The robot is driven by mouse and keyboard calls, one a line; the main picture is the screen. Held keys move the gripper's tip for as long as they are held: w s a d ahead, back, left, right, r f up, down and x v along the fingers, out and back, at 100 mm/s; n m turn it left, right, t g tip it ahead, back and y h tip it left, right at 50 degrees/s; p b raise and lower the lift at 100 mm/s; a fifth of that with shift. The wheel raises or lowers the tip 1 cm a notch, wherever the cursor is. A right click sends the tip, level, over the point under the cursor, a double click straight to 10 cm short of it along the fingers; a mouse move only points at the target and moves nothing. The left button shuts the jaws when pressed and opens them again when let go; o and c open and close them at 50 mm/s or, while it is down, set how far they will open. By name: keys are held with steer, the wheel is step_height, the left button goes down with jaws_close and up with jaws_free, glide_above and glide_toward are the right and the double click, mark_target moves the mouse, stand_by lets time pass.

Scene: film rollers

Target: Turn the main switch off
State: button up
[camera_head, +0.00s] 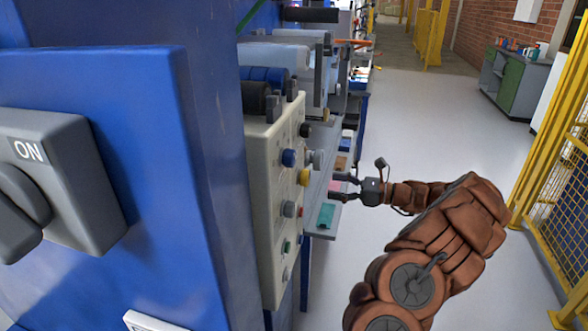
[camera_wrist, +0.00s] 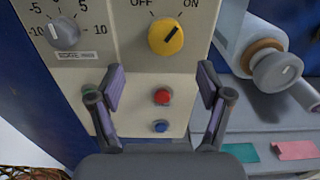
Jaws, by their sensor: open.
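A large grey rotary switch (camera_head: 75,180) marked ON is on the blue cabinet at the left of the head view, cut off by the frame edge. A yellow knob (camera_wrist: 166,37) with OFF and ON labels is on the beige control panel (camera_wrist: 120,50) in the wrist view. Its dark mark slants up and right, toward ON. The yellow knob also shows in the head view (camera_head: 304,177). My gripper (camera_head: 336,187) is open and empty, to the right of the panel in the head view. In the wrist view its fingers (camera_wrist: 161,82) are spread below the yellow knob.
The panel also has a grey dial (camera_wrist: 63,33), a red button (camera_wrist: 162,97) and a blue button (camera_wrist: 160,126). Rollers (camera_head: 275,55) stand behind it. A yellow fence (camera_head: 555,150) is at the right. The floor (camera_head: 440,110) between is clear.

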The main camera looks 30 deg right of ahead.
mark_target(309, 180)
steer(key=shift+w+d+x, duration=0.15)
steer(key=shift+x, duration=1.95)
steer(key=shift+w+d+x, duration=0.1)
steer(key=shift+d+x, duration=0.05)
steer(key=shift+x, duration=1.95)
steer(key=c, duration=1.2)
